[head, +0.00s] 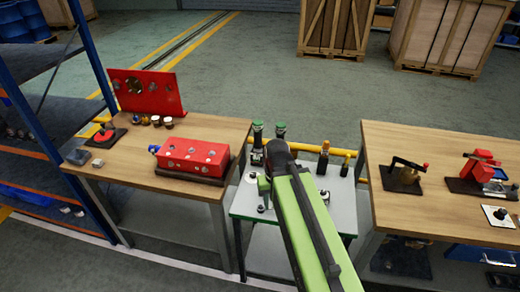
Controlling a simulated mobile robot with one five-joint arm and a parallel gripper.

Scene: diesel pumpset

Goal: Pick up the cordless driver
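My green and black arm reaches from the bottom edge up over the small light-topped table (246,205) in the middle. The dark end of the arm, with my gripper (277,155), is above this table; its fingers cannot be made out. I cannot clearly identify the cordless driver. Two dark upright items with green tops (258,131) (281,129) stand at the table's back, just beyond my gripper. Two dark and yellow upright items (323,161) (346,164) stand to the right of it. The arm hides part of the tabletop.
A wooden workbench (120,172) at left carries a red block (192,158) and a red upright panel (147,92). Another workbench (440,150) at right carries a dark fixture (404,177) and a red device (480,170). A yellow rail (310,147) runs behind the small table. Wooden crates stand far back.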

